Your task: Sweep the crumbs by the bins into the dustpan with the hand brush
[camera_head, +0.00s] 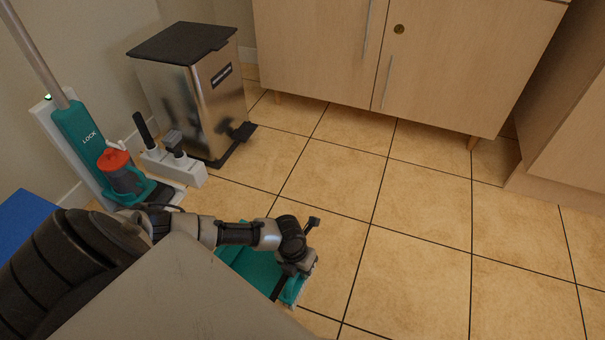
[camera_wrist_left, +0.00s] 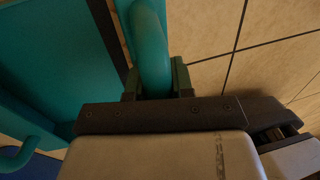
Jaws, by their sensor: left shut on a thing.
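My left gripper (camera_head: 297,262) is low over the tiled floor in the head view. In the left wrist view its two fingers (camera_wrist_left: 156,78) are shut around a rounded teal handle (camera_wrist_left: 150,45). A broad teal piece that looks like the dustpan (camera_head: 252,266) lies below and beside the gripper, partly hidden by my arm. Its flat surface also shows at the left of the left wrist view (camera_wrist_left: 45,60). I cannot tell whether the handle belongs to this piece. A separate hand brush cannot be made out. No crumbs can be made out. My right gripper is not in view.
A steel bin (camera_head: 195,95) with a dark lid and pedal stands at the back left. A teal upright cleaner (camera_head: 85,140) and a small white caddy (camera_head: 175,165) stand beside it. Wooden cabinets (camera_head: 420,55) line the back. The tiled floor (camera_head: 420,220) at centre right is clear.

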